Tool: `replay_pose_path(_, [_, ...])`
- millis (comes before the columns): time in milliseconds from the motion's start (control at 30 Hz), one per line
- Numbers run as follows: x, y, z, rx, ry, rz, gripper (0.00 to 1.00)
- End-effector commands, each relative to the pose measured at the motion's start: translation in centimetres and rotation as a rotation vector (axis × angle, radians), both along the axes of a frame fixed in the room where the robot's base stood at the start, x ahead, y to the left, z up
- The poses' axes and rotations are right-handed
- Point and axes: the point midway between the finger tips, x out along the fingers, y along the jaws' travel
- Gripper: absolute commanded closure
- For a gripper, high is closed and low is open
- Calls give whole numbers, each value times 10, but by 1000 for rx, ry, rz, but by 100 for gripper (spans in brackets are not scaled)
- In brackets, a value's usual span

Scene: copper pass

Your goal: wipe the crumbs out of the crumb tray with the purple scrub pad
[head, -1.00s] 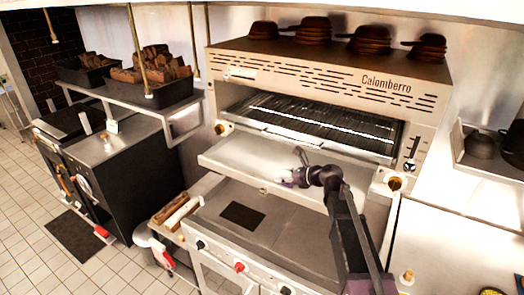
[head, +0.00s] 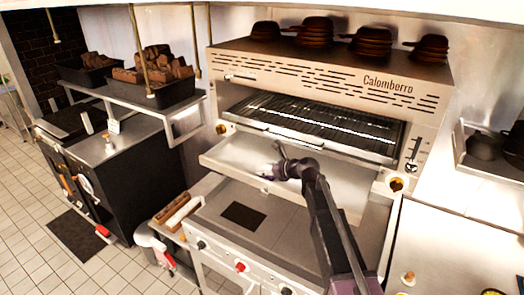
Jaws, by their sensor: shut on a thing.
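The crumb tray (head: 232,152) is a pale metal tray pulled out below the grill rack of the Calomberro grill. My arm reaches up from the lower right, and my gripper (head: 272,170) is over the tray's front part, left of its middle. The gripper is shut on the purple scrub pad (head: 266,174), of which only a small purple patch shows at the fingertips. The pad is at or just above the tray floor; contact cannot be made out. Crumbs are too small to tell in this view.
The grill (head: 330,80) with its dark rack (head: 310,122) stands just above the tray. A flat cooktop (head: 285,225) with a dark square lies below. Stacked pans (head: 317,30) sit on top. A shelf (head: 180,108) with dark bins is at the left.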

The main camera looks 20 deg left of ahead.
Motion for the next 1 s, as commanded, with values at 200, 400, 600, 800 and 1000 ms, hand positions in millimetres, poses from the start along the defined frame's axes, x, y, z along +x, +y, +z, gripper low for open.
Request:
replay_pose_path(200, [5, 7, 11, -7, 2, -8, 83])
replay_pose_path(400, [5, 4, 37, 34, -7, -11, 83])
replay_pose_path(600, [7, 2, 56, 38, -8, -14, 83])
replay_pose_path(800, [8, 0, 73, 38, -8, -17, 83])
replay_pose_path(1000, [9, -2, 81, 38, -8, -19, 83])
